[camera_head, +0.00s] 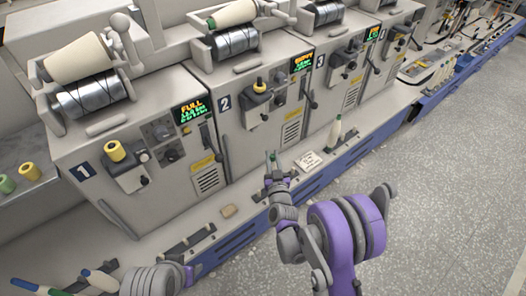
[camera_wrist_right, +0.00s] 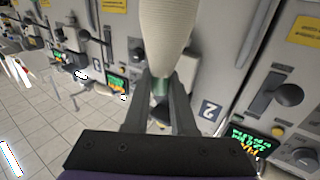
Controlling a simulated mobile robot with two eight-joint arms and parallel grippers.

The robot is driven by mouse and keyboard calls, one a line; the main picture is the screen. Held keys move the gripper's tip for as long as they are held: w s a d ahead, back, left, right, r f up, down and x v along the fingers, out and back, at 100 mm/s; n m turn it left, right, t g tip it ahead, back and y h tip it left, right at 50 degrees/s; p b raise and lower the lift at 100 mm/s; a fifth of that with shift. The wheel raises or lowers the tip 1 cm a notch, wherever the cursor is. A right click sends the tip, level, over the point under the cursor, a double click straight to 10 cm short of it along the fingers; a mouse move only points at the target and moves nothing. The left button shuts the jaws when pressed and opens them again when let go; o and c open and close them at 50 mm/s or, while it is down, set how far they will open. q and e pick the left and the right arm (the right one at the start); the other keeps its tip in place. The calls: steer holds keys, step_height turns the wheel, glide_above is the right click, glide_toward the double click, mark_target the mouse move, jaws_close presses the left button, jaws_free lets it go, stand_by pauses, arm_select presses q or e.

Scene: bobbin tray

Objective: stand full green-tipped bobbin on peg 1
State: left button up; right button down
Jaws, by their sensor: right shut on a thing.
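My right gripper (camera_head: 273,168) is in the middle of the head view, in front of machine 2. Its fingers are shut on the green tip (camera_wrist_right: 161,86) of a full cream bobbin (camera_wrist_right: 165,32), shown in the right wrist view. In the head view only a bit of green (camera_head: 273,156) shows at the fingers; the bobbin's body is hidden there. A dark peg tray (camera_head: 187,243) with small pale pegs lies on the ledge before machine 1. I cannot tell which peg is peg 1.
Machine 1 (camera_head: 80,150) and its neighbours line the back. A small tan block (camera_head: 229,211) sits on the ledge. The floor (camera_head: 440,190) is clear.

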steer(key=w+a+f+b, duration=0.2)
steer(key=a+f, duration=0.3)
steer(key=f, duration=0.2)
steer(key=shift+w, duration=0.25)
steer(key=shift+b, duration=0.45)
stand_by(1.6)
steer(key=shift+f+b, duration=0.5)
steer(key=shift+f, duration=0.15)
steer(key=c, duration=1)
jaws_free()
steer(key=shift+s, duration=0.1)
steer(key=s+b, duration=0.1)
steer(key=s, duration=0.2)
steer(key=s+d+b, duration=0.1)
steer(key=s, duration=0.3)
steer(key=s+b, duration=0.1)
steer(key=s, duration=0.3)
steer(key=shift+d, duration=0.15)
